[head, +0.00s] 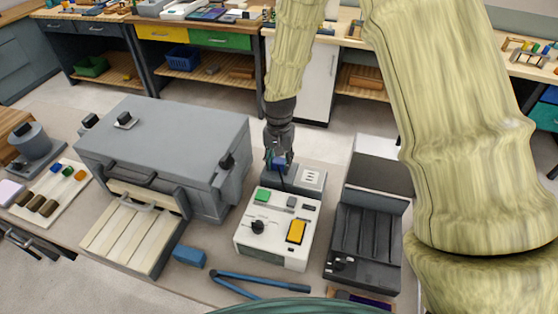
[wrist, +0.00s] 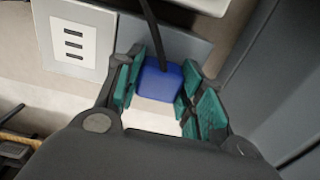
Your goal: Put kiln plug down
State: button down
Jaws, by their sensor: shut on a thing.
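The kiln plug (wrist: 160,80) is a small blue block with a black cord running up from it in the wrist view. It shows only in part in the head view (head: 280,163). My gripper (wrist: 158,84) is shut on it, with teal finger pads on both sides. In the head view my gripper (head: 279,158) points down behind the white control box. The grey outlet block with a white slotted plate (head: 312,178) is just right of the plug, and the plate (wrist: 73,45) is left of it in the wrist view. I cannot tell whether the plug touches anything below.
The grey kiln (head: 165,150) stands to the left, with a slatted tray (head: 130,235) at its front. The white control box (head: 277,228) is in front of my gripper. A dark open case (head: 365,235) is at right. Blue tongs (head: 255,282) and a blue block (head: 189,256) lie in front.

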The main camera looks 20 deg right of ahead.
aim_at(279, 161)
jog(key=shift+s+f, duration=0.1)
jog(key=c, duration=0.9)
grip_release()
jog(key=shift+r, duration=0.75)
notch_tip(279, 161, up, 12)
jog(key=b, duration=0.4)
jog(key=shift+f, duration=0.15)
